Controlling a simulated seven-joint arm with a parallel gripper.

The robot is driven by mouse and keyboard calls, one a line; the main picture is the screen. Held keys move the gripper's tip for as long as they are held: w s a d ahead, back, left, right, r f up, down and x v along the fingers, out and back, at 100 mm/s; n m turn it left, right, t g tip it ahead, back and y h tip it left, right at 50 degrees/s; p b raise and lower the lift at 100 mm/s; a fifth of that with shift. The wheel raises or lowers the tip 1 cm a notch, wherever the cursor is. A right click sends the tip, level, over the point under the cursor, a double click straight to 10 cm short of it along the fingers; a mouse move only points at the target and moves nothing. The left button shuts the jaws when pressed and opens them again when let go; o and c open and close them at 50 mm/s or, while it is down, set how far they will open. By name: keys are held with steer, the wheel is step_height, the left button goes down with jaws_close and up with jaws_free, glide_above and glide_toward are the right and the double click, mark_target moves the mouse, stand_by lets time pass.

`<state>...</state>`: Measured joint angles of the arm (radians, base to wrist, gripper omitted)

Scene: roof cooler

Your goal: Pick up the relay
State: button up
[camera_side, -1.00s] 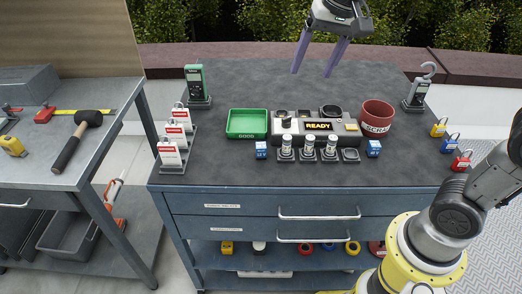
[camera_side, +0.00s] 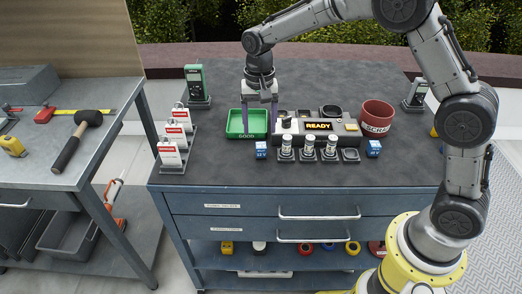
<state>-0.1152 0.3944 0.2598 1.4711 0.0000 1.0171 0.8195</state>
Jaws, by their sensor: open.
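Two small blue blocks with white markings, which look like relays, are on the dark bench top. The left blue block (camera_side: 261,152) stands just in front of the gap between the green tray and the grey test unit. The right blue block (camera_side: 374,148) stands at the unit's right front, below the red cup. My gripper (camera_side: 260,131) is open and empty, pointing down with its purple fingers apart. Its fingertips appear just above and behind the left blue block. I cannot tell their exact height.
The green GOOD tray (camera_side: 234,134) is close by my left finger. The grey test unit (camera_side: 345,128) reads READY, with several fuse-like cylinders (camera_side: 309,146) in front. The red SCRAP cup (camera_side: 377,115) is at right. Red-white tags (camera_side: 172,153) stand at left. The front strip is clear.

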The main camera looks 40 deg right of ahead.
mark_target(261, 145)
steer(key=f, duration=0.7)
steer(key=shift+d+f, duration=0.1)
steer(key=shift+d, duration=0.1)
jaws_close()
